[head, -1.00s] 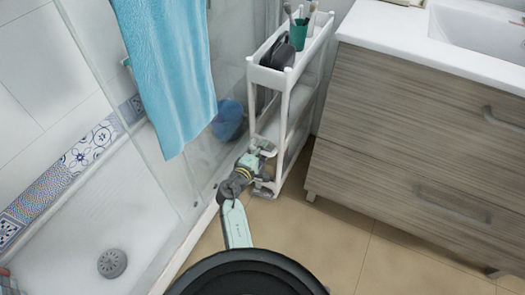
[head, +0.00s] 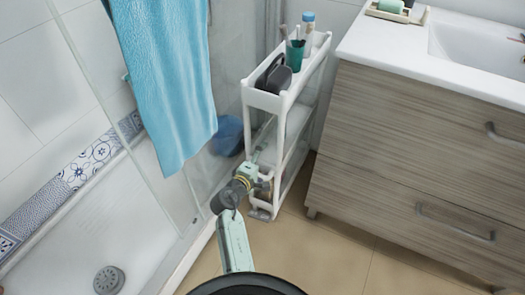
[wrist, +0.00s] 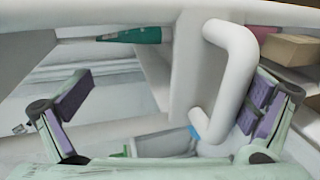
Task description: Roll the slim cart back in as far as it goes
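The slim white cart (head: 283,101) stands upright between the shower glass and the wooden vanity, its narrow front towards me. My gripper (head: 262,183) is low at the cart's front, below its top tray. In the wrist view, my gripper (wrist: 165,105) is open, its purple-padded fingers wide apart. The cart's white loop handle (wrist: 238,65) stands between the fingers, close to the right one, and I see no grip on it. Contact with the right pad cannot be told. In the head view the handle is not clearly visible.
The top tray holds a dark item (head: 273,75), a green cup (head: 295,56) and a bottle (head: 308,27). The vanity (head: 400,140) bounds the right side. A blue towel (head: 165,80) and shower glass are left. Tan floor (head: 335,250) is free in front.

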